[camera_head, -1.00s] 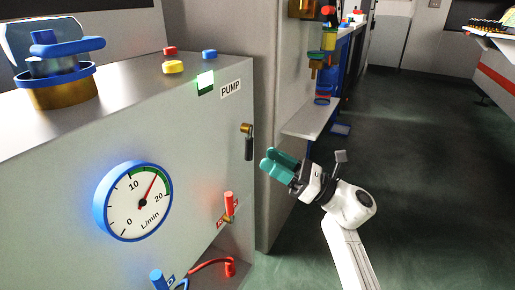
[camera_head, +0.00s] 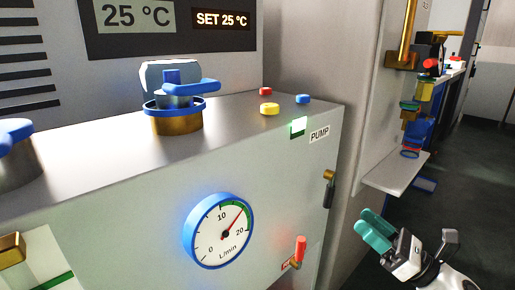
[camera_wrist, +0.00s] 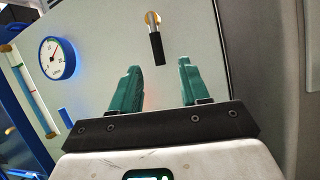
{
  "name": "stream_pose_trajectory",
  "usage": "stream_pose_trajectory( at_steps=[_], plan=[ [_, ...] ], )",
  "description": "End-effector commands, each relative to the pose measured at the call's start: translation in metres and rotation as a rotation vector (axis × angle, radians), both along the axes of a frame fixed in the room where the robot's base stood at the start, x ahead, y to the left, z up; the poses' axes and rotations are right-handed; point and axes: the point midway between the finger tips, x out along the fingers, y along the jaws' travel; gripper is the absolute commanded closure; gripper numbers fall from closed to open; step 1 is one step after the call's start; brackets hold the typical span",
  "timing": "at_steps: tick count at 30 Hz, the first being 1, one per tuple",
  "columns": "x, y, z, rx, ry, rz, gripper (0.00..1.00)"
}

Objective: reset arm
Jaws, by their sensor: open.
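My gripper (camera_head: 376,230) is at the lower right in the head view, with teal fingers and a white wrist. It is in front of the grey machine's right end, apart from it. In the wrist view the two teal fingers of my gripper (camera_wrist: 162,84) stand apart with nothing between them. Beyond them is the machine panel with a black-handled lever (camera_wrist: 157,48), which also shows in the head view (camera_head: 328,192).
The grey machine carries a blue-rimmed gauge (camera_head: 218,231), a red-handled valve (camera_head: 299,250), a blue-handled valve (camera_head: 178,105) on top and small coloured buttons (camera_head: 270,108). A low shelf (camera_head: 396,174) stands behind my gripper. Dark floor (camera_head: 465,180) is open at the right.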

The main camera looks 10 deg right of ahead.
Motion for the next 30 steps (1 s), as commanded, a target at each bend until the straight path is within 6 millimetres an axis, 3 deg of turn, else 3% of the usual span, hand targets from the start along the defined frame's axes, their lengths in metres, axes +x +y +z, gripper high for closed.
stream_pose_trajectory(
  at_steps=[7, 14, 22, 26, 30],
  plan=[
    [0.007, -0.027, 0.005, 0.401, 0.149, -0.16, 0.55],
    [-0.003, -0.071, -0.025, 0.933, 0.351, -0.315, 0.55],
    [-0.042, -0.1, -0.107, 1.562, 0.611, -0.478, 0.55],
    [-0.072, -0.098, -0.156, 1.851, 0.74, -0.577, 0.55],
    [-0.114, -0.083, -0.207, 2.14, 0.878, -0.712, 0.55]
  ],
)
